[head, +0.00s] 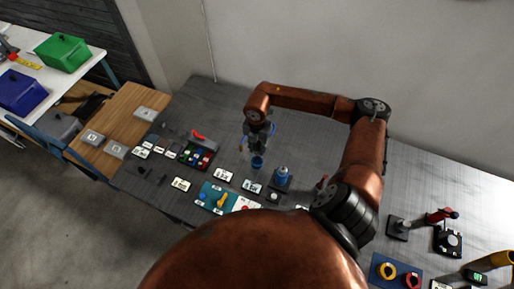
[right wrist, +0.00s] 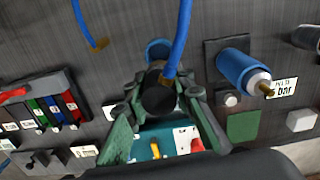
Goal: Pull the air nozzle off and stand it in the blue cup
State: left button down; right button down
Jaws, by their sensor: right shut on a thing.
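My right gripper (head: 258,143) hangs over the middle of the workbench. In the right wrist view its green-grey fingers (right wrist: 162,128) are shut on the air nozzle (right wrist: 158,98), a dark round body. A blue hose (right wrist: 181,38) ends at a brass-coloured fitting by the nozzle; whether they are joined is unclear. The blue cup (head: 257,162) stands on the bench just below the gripper in the head view. In the right wrist view the cup (right wrist: 157,46) shows behind the nozzle, partly hidden by it. The nozzle appears outside the cup. My left gripper is not in view.
A blue cylinder with a white top (head: 282,174) stands right of the cup. A switch block (head: 196,155) with coloured parts and a teal panel (head: 213,197) lie to the left and front. Another blue hose length (right wrist: 84,20) with a brass end shows in the wrist view.

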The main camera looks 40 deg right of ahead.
jog(key=shift+f, duration=0.1)
jog(key=shift+f+b, duration=1.95)
jog(key=shift+f, duration=0.85)
jog(key=shift+f, duration=0.4)
jog(key=shift+f+b, duration=0.85)
jog(key=shift+f, duration=0.1)
jog(key=c, duration=1.6)
grip_release()
